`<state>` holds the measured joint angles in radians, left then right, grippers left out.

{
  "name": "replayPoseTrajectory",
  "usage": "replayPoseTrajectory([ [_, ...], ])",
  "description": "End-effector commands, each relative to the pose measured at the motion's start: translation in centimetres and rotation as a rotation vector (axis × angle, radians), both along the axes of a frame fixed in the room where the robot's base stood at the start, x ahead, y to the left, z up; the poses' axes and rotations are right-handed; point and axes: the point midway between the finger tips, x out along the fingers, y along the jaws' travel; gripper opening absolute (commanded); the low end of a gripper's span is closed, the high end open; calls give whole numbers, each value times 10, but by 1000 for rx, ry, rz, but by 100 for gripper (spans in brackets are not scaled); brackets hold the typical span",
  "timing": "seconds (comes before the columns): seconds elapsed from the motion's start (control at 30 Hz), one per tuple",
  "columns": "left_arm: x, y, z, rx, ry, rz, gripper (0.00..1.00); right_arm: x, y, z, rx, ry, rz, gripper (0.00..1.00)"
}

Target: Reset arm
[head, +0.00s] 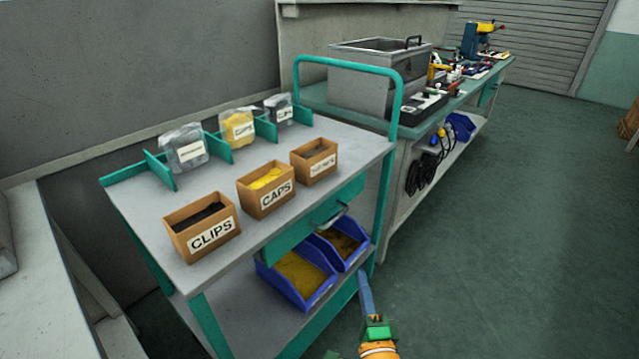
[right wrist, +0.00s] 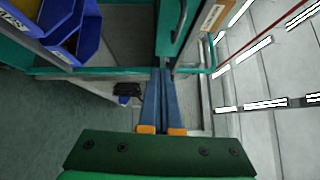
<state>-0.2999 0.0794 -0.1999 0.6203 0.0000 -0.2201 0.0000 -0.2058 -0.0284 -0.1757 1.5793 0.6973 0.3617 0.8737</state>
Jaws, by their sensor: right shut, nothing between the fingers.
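My right gripper (head: 364,280) shows at the bottom centre of the head view, in front of the cart's lower right corner. Its blue fingers are together and empty. In the right wrist view the two blue fingers (right wrist: 161,74) lie side by side, pointing towards the cart's teal frame, with nothing between them. I cannot tell how far the tips are from the frame. My left gripper is not in view.
A grey cart (head: 130,205) with a teal frame carries boxes labelled CLIPS (head: 201,228) and CAPS (head: 266,190), another box (head: 314,161) and several bags. Blue bins (head: 297,279) sit on its lower shelf. A workbench (head: 318,97) stands behind. Floor at right (head: 500,230) is clear.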

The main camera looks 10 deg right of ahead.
Motion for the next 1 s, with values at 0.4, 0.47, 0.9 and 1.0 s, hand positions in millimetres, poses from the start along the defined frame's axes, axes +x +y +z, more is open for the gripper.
replayPoseTrajectory([
  [0.4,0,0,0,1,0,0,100,-202,9,-305,-1134,873,751,0],
  [0.47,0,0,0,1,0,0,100,-239,-1,-325,-1233,946,879,0],
  [0.9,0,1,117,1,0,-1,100,-362,-39,-244,-1487,1121,1334,0],
  [1.0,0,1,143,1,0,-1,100,-362,-39,-218,-1486,1120,1332,0],
])
